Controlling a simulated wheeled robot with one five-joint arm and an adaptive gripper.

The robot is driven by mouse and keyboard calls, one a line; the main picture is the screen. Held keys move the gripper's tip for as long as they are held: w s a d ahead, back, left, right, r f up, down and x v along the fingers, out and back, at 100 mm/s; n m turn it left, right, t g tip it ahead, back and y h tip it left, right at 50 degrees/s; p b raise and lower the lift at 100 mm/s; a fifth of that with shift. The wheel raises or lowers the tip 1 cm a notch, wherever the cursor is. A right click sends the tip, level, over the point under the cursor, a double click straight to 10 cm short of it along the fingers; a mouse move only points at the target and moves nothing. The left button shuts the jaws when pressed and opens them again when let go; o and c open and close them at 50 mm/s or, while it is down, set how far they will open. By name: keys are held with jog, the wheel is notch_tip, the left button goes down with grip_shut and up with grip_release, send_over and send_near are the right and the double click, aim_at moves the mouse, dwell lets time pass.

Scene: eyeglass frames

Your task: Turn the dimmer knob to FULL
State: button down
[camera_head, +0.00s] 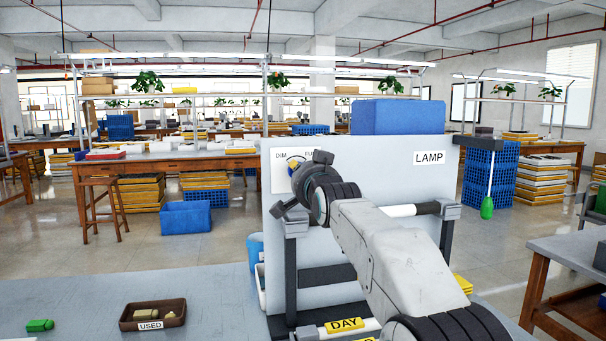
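A white upright panel (390,172) with a LAMP label (430,158) stands on the grey table. On its left part is a dial plate (279,177) marked DIM on the left and, partly covered, FULL on the right. I cannot tell whether the fingers touch or hold the knob.
A brown tray (128,326) labelled USED holds small pieces, with a green piece (40,325) to its left. Yellow DAY label (345,325) lies at the front. A blue box (398,117) shows above the panel. The left tabletop is mostly clear.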

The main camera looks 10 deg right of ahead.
jog(key=shift+a, duration=0.1)
dwell(0.5)
jog(key=c, duration=1.1)
grip_release()
jog(key=s, duration=1.2)
jog(key=shift+a, duration=0.1)
